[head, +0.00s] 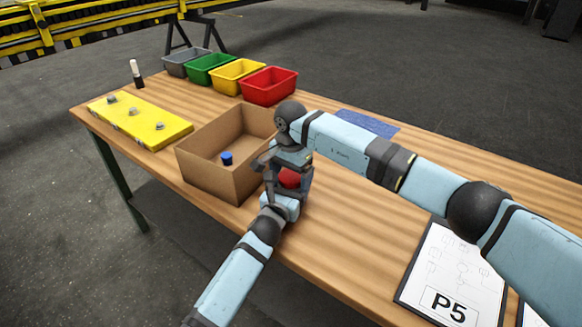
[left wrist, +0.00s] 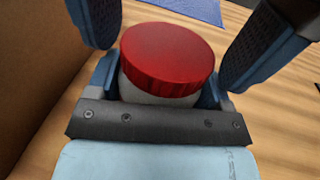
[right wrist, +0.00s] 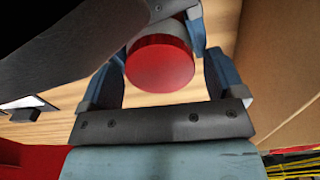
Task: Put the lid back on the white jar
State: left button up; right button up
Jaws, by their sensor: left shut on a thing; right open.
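The white jar (left wrist: 158,95) stands upright between the fingers of my left gripper (left wrist: 160,82), which is shut on it. The red lid (left wrist: 167,55) sits on top of the jar and looks level; whether it is fully seated I cannot tell. In the head view the lid (head: 289,178) shows between the two grippers, and the jar is mostly hidden. My right gripper (right wrist: 162,78) is open above the jar, its fingers on either side of the lid with gaps. The lid (right wrist: 160,62) also shows in the right wrist view.
A cardboard box (head: 205,172) with a blue-capped item (head: 227,158) stands close left of the grippers. Coloured bins, including a red one (head: 268,86), line the back. A yellow board (head: 140,122) lies left. A blue mat (head: 367,123) and P5 sheet (head: 455,275) lie right.

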jog(key=c, duration=0.9)
jog(key=m, duration=0.3)
jog(key=shift+c, duration=0.2)
jog(key=o, duration=1)
jog(key=shift+r, duration=2.3)
